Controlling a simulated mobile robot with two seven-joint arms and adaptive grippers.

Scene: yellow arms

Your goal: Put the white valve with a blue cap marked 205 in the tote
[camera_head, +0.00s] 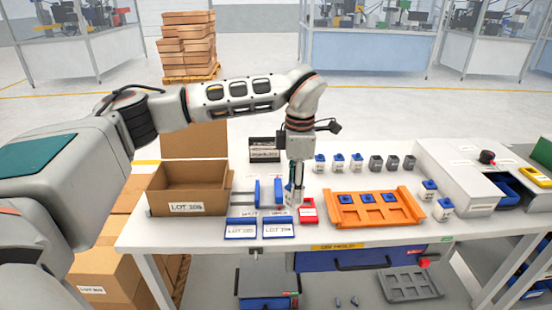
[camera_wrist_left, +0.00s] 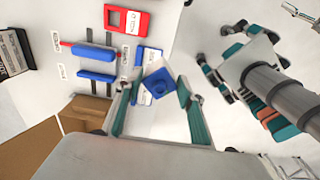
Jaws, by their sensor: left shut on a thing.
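My left gripper (camera_head: 293,197) points down over the table, just behind the blue-edged lot trays. In the left wrist view its fingers (camera_wrist_left: 158,112) are shut on a white valve with a square blue cap (camera_wrist_left: 158,86); the number on it cannot be read. An open brown carton (camera_head: 190,208) with a LOT label stands left of the gripper; its number is hard to read. I cannot tell which container is the tote. My right gripper (camera_wrist_left: 222,72) appears at the right of the left wrist view, its opening unclear.
A red tray (camera_head: 308,212) lies close right of my left gripper. Blue-edged lot trays (camera_head: 240,229) line the front edge. An orange rack (camera_head: 376,214) holds blue-capped parts. Blue-capped valves (camera_head: 339,160) and grey-capped ones (camera_head: 376,163) stand behind it.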

